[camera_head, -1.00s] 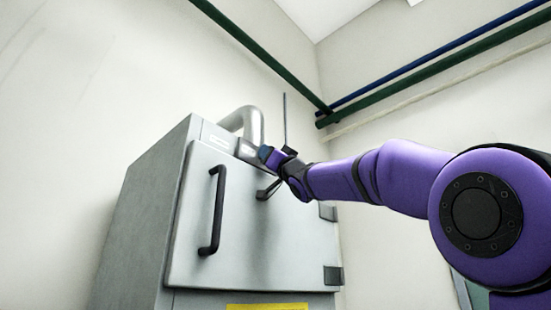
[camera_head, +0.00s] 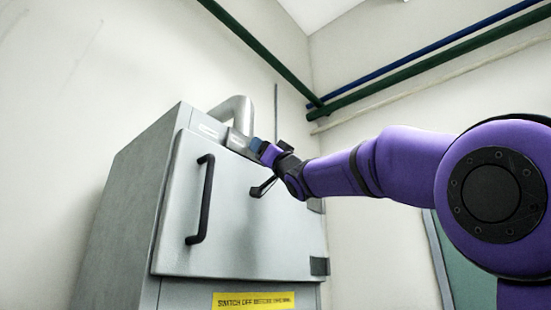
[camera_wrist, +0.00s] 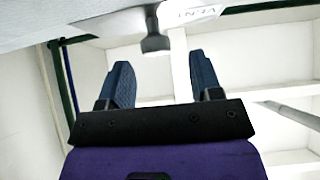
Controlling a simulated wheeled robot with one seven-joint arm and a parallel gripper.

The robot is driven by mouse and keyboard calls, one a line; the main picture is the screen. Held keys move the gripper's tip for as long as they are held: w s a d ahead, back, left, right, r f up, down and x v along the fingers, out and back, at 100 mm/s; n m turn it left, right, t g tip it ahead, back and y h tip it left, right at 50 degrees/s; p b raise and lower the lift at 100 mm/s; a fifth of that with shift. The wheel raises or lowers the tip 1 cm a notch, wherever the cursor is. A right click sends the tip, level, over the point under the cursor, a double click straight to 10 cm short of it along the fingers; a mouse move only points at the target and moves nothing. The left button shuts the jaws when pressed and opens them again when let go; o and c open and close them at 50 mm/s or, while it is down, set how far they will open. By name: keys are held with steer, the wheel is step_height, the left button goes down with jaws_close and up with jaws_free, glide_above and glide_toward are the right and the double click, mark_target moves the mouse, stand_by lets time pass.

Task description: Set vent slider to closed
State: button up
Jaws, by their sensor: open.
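The grey grinder cabinet (camera_head: 235,235) stands left of centre in the head view. The vent slider shows in the wrist view as a dark knob (camera_wrist: 155,43) on a short stem under a metal plate, beside an upside-down VENT label (camera_wrist: 198,13). My gripper (camera_head: 259,149) is at the cabinet's top front edge, where it hides the knob in the head view. In the wrist view my gripper (camera_wrist: 160,72) is open, with its two blue fingers apart. The knob is just beyond the fingertips, between their lines, nearer the left one. I see no contact.
A long black door handle (camera_head: 200,200) and a dark lever (camera_head: 263,187) stick out from the cabinet front, the lever just below my gripper. A bent metal duct (camera_head: 238,108) rises behind the top. Green and blue pipes (camera_head: 430,68) run along the walls.

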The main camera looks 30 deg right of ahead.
steer(key=v, duration=0.7)
steer(key=shift+s+f, duration=0.15)
steer(key=shift+s, duration=0.05)
